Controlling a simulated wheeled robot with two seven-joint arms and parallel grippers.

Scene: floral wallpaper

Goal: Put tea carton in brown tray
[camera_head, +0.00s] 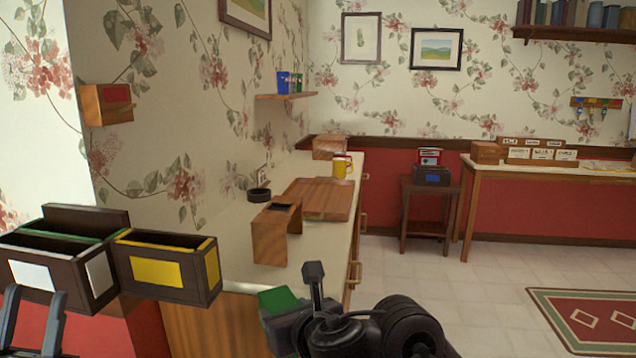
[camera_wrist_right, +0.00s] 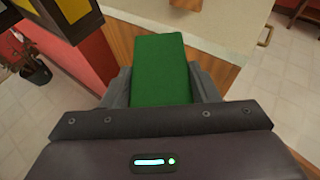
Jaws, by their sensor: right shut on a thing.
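A green box, which looks like the tea carton (camera_head: 280,299), is gripped between the fingers of my right gripper (camera_head: 298,322). In the right wrist view the carton (camera_wrist_right: 160,68) fills the space between both fingers of the right gripper (camera_wrist_right: 163,88). It is held in front of the counter's near end. A flat brown wooden tray (camera_head: 318,203) lies on the counter, farther back, apart from the carton. My left gripper (camera_head: 32,305) is at the lower left edge, its two fingers spread apart and empty, in front of the dark bins.
Dark brown open bins with white and yellow labels (camera_head: 168,270) stand at the left. A small wooden stand (camera_head: 276,235) sits on the counter before the tray. A yellow mug (camera_head: 342,168) and wooden box (camera_head: 328,147) are behind it.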

